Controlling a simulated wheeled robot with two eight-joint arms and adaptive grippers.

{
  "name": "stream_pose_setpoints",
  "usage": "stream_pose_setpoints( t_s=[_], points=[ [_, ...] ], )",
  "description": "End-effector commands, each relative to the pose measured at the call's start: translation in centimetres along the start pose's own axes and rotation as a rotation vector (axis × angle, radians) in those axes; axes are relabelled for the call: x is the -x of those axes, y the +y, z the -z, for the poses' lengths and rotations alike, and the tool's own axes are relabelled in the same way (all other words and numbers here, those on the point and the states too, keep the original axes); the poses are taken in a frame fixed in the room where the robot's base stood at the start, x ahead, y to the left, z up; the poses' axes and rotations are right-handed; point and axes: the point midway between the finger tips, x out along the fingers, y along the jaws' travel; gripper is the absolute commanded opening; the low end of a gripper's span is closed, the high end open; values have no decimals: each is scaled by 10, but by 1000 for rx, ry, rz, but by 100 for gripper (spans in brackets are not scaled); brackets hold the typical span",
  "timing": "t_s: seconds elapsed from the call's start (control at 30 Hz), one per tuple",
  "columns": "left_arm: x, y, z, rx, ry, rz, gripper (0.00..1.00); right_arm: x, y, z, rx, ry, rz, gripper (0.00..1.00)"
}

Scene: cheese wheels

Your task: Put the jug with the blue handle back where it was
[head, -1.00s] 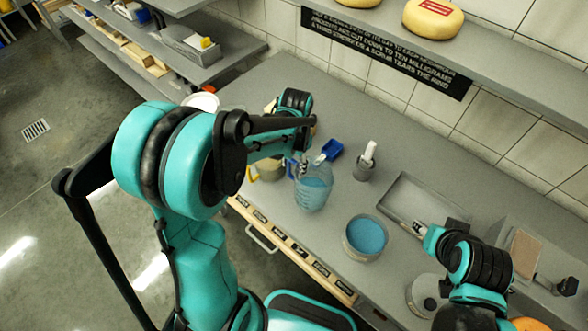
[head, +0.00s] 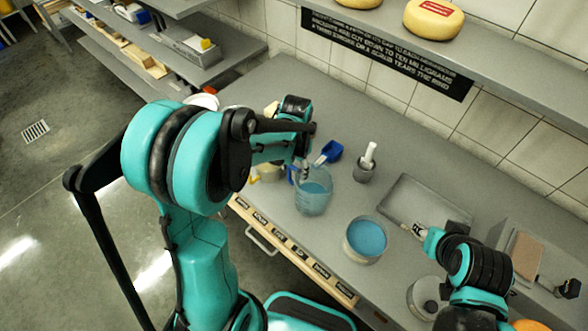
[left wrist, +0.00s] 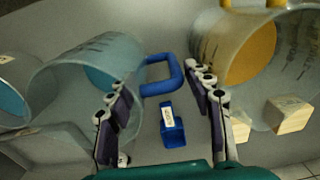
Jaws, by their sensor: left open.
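The jug with the blue handle (head: 313,198) is clear, holds blue liquid and stands upright on the bench. Its blue handle (left wrist: 162,78) shows in the left wrist view between the lines of my fingers, near the fingertips. My left gripper (head: 304,172) is open beside the jug's handle side; its two fingers (left wrist: 160,85) are apart with nothing gripped. I cannot tell whether a finger touches the handle. A second jug, with yellow contents (left wrist: 252,48), stands to the right in that view. My right gripper (head: 422,231) is near the grey tray; its fingers are unclear.
A blue scoop (head: 329,153) lies behind the jug and also shows in the left wrist view (left wrist: 173,130). A pot of blue liquid (head: 366,239), a cup with a white pestle (head: 366,165) and a grey tray (head: 405,190) stand to the right. Wooden blocks (left wrist: 286,115) lie near the second jug.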

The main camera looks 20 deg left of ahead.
Motion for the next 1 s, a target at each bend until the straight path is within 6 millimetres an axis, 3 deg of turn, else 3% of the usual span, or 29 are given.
stream_pose_setpoints(
  t_s=[0.4, 0.67, 0.83, 1.0],
  points=[
    [89, 0, 0, 0, 0, 0, 51, 18, 0, 13, 0, 0, 0, 40],
    [116, 1, -2, 3, 6, 2, 51, 22, 0, 16, 0, 0, 0, 40],
    [134, 11, -21, 53, 89, 28, 51, 22, 0, 15, 0, 0, 0, 40],
    [155, 30, -57, 156, 263, 66, 51, 22, 0, 15, 0, 0, 0, 40]
  ],
)
